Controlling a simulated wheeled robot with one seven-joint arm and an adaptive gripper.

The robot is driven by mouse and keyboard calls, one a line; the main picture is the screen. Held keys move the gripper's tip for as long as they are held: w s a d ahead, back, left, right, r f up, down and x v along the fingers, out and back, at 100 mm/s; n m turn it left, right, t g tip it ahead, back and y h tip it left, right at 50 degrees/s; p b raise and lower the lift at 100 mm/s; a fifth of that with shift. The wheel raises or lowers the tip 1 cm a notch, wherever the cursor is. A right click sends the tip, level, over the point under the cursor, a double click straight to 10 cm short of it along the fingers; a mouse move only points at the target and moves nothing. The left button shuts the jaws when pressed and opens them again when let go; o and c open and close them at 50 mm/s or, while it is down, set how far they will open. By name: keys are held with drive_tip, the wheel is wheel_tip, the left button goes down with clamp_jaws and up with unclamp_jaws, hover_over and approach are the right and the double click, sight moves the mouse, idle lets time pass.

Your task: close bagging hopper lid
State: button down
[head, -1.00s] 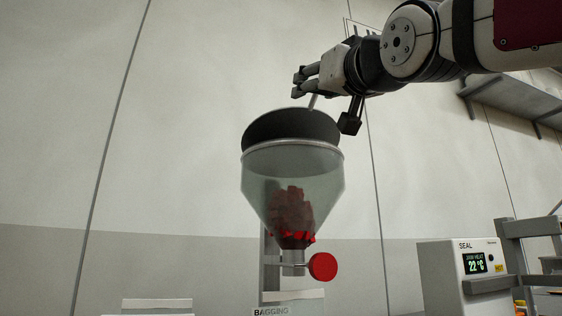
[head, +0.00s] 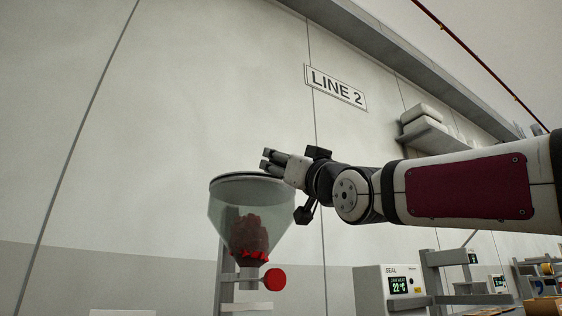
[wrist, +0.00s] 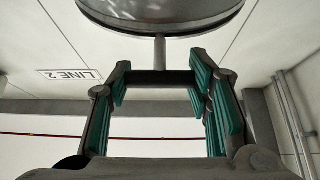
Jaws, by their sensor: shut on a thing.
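The clear bagging hopper (head: 222,212) narrows to a cone with red pieces inside. Its round lid (head: 235,177) lies nearly level across the hopper mouth; I cannot tell whether any gap is left at the rim. My gripper (head: 268,160) is at the lid's top right, its fingers pointing left. In the wrist view, the lid (wrist: 160,14) is at the top edge, with a short rod coming from it to a dark crossbar handle (wrist: 160,78). My gripper (wrist: 160,85) is shut on this handle, one green-padded finger at each end. The head view hides the handle behind the fingers.
A red round knob (head: 275,280) sits below the hopper cone. A white SEAL machine (head: 368,288) with a display and a grey frame (head: 434,280) stand at the lower right. A wall shelf (head: 425,135) holds white bundles. The wall left of the hopper is clear.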

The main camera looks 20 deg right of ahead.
drive_tip(key=shift+w+a+f, duration=0.1)
drive_tip(key=shift+w+f, duration=0.1)
drive_tip(key=shift+f, duration=0.2)
drive_tip(key=c, duration=0.8)
unclamp_jaws()
drive_tip(key=shift+s+r, duration=0.1)
drive_tip(key=v, duration=1.2)
drive_tip(key=shift+r, duration=0.1)
